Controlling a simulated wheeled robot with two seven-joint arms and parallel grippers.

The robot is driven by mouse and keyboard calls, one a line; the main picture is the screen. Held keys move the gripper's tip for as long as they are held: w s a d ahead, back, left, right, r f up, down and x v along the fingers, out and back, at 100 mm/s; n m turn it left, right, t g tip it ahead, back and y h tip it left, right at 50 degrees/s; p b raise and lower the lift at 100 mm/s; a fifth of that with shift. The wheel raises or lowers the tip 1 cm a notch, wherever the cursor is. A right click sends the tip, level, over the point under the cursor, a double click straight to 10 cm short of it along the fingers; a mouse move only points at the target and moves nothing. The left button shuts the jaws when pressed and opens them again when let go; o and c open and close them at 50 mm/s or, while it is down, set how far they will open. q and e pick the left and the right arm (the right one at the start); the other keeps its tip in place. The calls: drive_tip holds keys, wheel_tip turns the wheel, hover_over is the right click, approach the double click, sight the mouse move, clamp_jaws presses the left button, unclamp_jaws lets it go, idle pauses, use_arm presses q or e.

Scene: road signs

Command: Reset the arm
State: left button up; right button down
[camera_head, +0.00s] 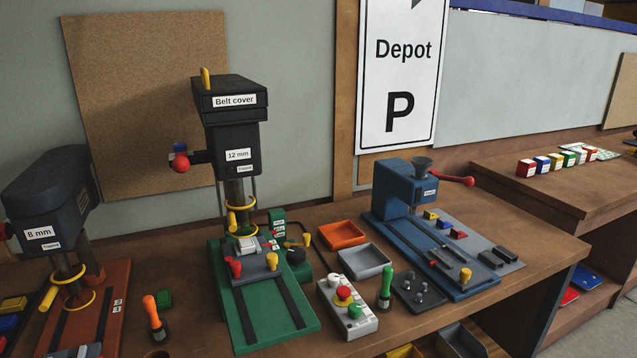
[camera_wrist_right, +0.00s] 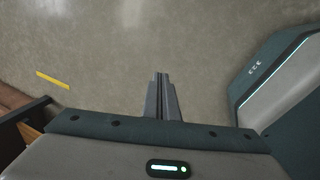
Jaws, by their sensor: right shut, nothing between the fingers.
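My right gripper (camera_wrist_right: 162,88) shows in the right wrist view. Its two fingers are together with nothing between them. It hangs over bare grey floor, apart from any object. Neither gripper shows in the head view, and no arm of mine is in that picture.
A workbench (camera_head: 400,335) carries a green-based 12 mm drill press (camera_head: 238,150), an 8 mm press (camera_head: 50,200), a blue machine (camera_head: 405,190), an orange tray (camera_head: 342,235), a grey tray (camera_head: 367,261) and a button box (camera_head: 348,308). A side bench (camera_head: 560,200) stands right.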

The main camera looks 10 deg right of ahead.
drive_tip(key=s+a+f+m+y, duration=0.1)
drive_tip(key=a+f+y, duration=0.1)
drive_tip(key=a, duration=2.2)
drive_tip(key=shift+f+y, duration=0.4)
drive_tip(key=shift+f, duration=0.25)
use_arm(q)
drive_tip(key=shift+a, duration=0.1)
